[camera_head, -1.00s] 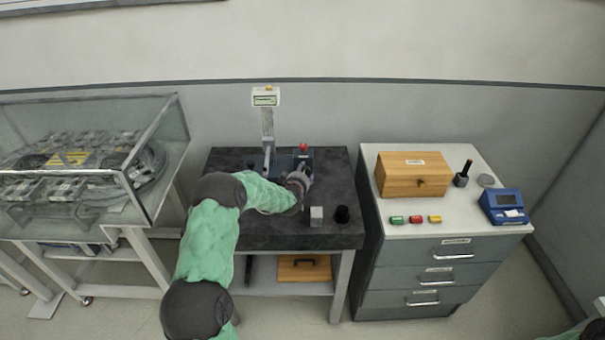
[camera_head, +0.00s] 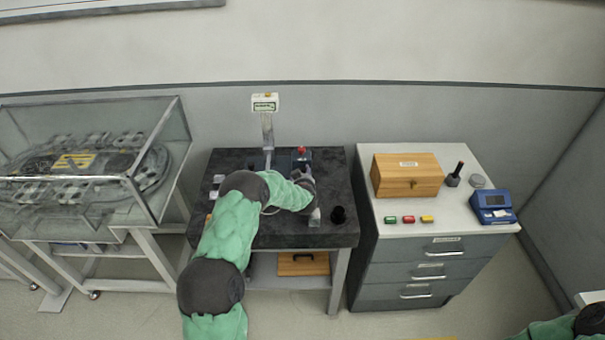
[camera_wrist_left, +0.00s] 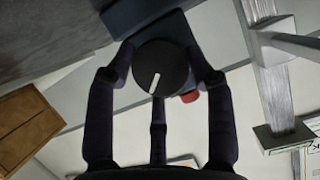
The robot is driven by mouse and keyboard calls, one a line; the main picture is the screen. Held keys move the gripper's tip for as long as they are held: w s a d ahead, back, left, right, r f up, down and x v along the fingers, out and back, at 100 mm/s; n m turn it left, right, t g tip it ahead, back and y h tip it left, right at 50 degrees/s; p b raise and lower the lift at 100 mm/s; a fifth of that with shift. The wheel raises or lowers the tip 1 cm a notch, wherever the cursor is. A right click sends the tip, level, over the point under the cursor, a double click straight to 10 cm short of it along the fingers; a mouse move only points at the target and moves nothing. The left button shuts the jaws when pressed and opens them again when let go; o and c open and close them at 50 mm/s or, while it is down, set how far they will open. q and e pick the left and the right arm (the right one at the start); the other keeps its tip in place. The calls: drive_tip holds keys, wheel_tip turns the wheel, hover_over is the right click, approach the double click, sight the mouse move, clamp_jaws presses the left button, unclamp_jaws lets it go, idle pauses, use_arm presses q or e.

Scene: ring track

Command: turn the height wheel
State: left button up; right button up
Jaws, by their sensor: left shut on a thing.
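The height wheel (camera_wrist_left: 160,68) is a dark round knob with a white line on its face, seen in the left wrist view. My left gripper (camera_wrist_left: 158,84) is shut on it, with its dark fingers around the rim. In the head view my left gripper (camera_head: 304,180) is at the front of a small blue device (camera_head: 301,157) with a red button on top, on the dark bench; the wheel is hidden there. Behind it a post carries a small display (camera_head: 265,102). My right gripper is out of view; only part of that arm shows at the lower right.
A drawer cabinet (camera_head: 440,247) stands to the right. A glass-cased track (camera_head: 100,165) is at the left.

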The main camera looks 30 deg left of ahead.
use_arm(q)
drive_tip(key=shift+s+d+f+g, duration=0.1)
drive_tip(key=shift+s+f+g, duration=0.1)
drive_tip(key=shift+f, duration=0.2)
drive_tip(key=shift+s+d+f+g, duration=0.1)
drive_tip(key=shift+s+f, duration=0.05)
drive_tip(key=shift+f, duration=0.25)
drive_tip(key=o, duration=1.1)
drive_tip(key=shift+w+a+r, duration=0.15)
drive_tip(key=shift+a+r, duration=0.05)
drive_tip(key=shift+r, duration=0.25)
drive_tip(key=shift+r, duration=0.15)
drive_tip(key=shift+s+d+r, duration=0.15)
drive_tip(key=shift+s, duration=0.1)
drive_tip(key=v, duration=1.1)
drive_tip(key=shift+s+f, duration=0.2)
drive_tip(key=shift+f, duration=0.05)
drive_tip(key=shift+d, duration=0.1)
